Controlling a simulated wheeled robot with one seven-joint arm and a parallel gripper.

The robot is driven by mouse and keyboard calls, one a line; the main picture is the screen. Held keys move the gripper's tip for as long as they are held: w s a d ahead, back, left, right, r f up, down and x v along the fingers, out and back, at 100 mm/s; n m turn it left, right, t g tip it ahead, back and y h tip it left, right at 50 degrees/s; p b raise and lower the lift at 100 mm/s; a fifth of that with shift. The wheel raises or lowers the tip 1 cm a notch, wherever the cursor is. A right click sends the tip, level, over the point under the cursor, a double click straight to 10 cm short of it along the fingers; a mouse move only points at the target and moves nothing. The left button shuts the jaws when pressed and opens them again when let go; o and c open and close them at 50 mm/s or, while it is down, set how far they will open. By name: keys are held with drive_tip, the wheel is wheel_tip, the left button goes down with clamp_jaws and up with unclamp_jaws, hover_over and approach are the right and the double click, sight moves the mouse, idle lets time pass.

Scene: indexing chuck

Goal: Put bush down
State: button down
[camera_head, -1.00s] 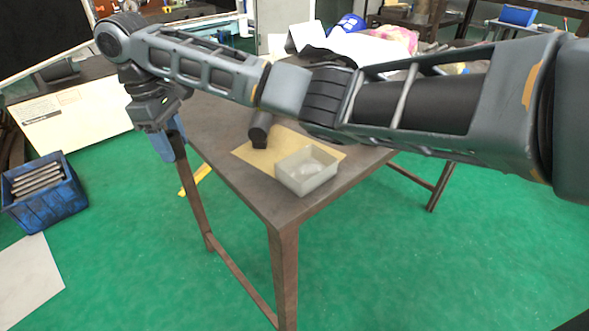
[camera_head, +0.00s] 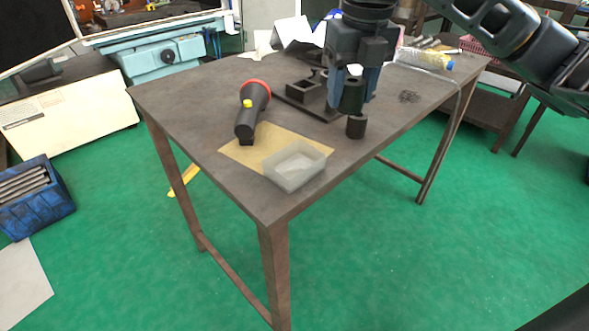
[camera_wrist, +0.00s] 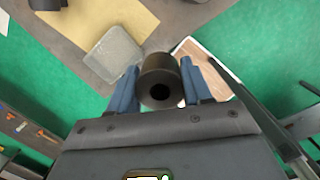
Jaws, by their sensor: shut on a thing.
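My gripper (camera_head: 353,92) hangs pointing down over the right part of the table. Its blue fingers are shut on the bush (camera_head: 351,96), a dark cylinder. In the wrist view the bush (camera_wrist: 160,78) sits between the fingers (camera_wrist: 160,88), with its round hole facing the camera. I cannot tell whether the two touch. A dark fixture with a square opening (camera_head: 303,92) stands left of my gripper; its right part is partly hidden.
On the brown table (camera_head: 190,110) lie a tan mat (camera_head: 240,152), a pale open tray (camera_head: 296,166) and a black flashlight with a red rim (camera_head: 250,110). A clear bottle (camera_head: 425,58) lies at the back right. The table's left part is bare.

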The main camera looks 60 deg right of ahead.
drive_tip(key=s, duration=0.1)
drive_tip(key=s+n, duration=0.1)
drive_tip(key=shift+s+a+f, duration=0.1)
drive_tip(key=shift+s+a, duration=0.05)
drive_tip(key=shift+s, duration=0.15)
drive_tip(key=shift+a+f, duration=0.15)
drive_tip(key=shift+a, duration=0.05)
hover_over(294, 169)
wheel_tip(294, 169, down, 7)
drive_tip(key=shift+s+a+r+p, duration=0.1)
drive_tip(key=shift+s+p, duration=0.05)
drive_tip(key=shift+p, duration=0.3)
drive_tip(key=shift+f, duration=2)
drive_tip(key=shift+f, duration=0.2)
drive_tip(key=c, duration=0.8)
unclamp_jaws()
drive_tip(key=shift+o, duration=0.2)
drive_tip(key=shift+r, duration=0.1)
